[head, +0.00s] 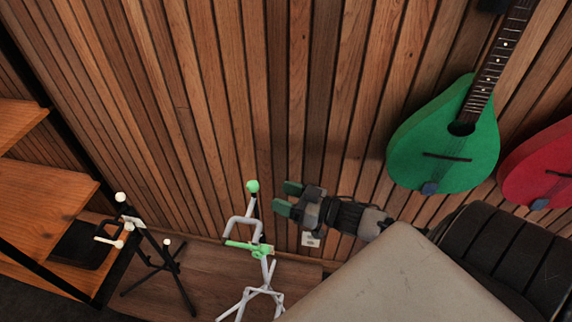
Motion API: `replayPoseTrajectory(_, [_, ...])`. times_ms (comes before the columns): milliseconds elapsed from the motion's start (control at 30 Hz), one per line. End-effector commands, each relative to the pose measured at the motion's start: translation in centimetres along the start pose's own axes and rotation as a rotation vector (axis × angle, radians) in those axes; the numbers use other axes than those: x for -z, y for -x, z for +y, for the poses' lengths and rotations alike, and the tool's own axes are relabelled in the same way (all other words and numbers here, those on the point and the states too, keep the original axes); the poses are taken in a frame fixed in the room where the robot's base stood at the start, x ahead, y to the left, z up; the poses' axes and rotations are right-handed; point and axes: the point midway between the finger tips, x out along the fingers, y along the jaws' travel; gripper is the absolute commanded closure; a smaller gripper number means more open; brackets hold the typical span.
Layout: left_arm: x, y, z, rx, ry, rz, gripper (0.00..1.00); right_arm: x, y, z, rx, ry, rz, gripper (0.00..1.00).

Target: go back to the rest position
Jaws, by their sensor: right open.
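My right gripper (283,197) shows in the middle of the head view, in front of the slatted wall, with its two green-tipped fingers apart and nothing between them. It points left, just right of the top of a white and green stand (262,250). I cannot tell the depth between the gripper and the stand. My right arm runs from the gripper to the lower right. My left gripper does not show. A green teardrop-shaped instrument (440,125) hangs on the wall at the upper right.
A red instrument (540,170) hangs at the right edge. A black stand (155,250) with white tips stands on a low wooden platform (200,275) at the lower left. Wooden shelves (45,190) stand at the left edge. The wooden wall (230,90) left of the green instrument is bare.

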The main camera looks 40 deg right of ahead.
Motion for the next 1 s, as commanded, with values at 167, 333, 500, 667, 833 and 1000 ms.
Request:
replayPoseTrajectory(167, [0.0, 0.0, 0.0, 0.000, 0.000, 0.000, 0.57, 0.0, 0.2, 0.0, 0.000, 0.000, 0.000, 0.40])
replayPoseTrajectory(333, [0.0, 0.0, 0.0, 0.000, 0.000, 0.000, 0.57, 0.0, 0.1, 0.0, 0.000, 0.000, 0.000, 0.40])
replayPoseTrajectory(500, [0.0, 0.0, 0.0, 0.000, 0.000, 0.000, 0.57, 0.0, 0.1, 0.0, 0.000, 0.000, 0.000, 0.40])
replayPoseTrajectory(667, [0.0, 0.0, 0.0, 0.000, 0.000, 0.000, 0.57, -1.2, 0.4, 0.7, -0.033, 0.003, -0.020, 0.40])
replayPoseTrajectory(833, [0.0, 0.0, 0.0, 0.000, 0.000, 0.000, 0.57, -8.3, 2.4, 4.0, -0.209, 0.026, -0.159, 0.40])
replayPoseTrajectory(1000, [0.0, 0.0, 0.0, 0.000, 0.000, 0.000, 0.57, -19.4, 7.1, 5.8, -0.407, 0.043, -0.418, 0.40])
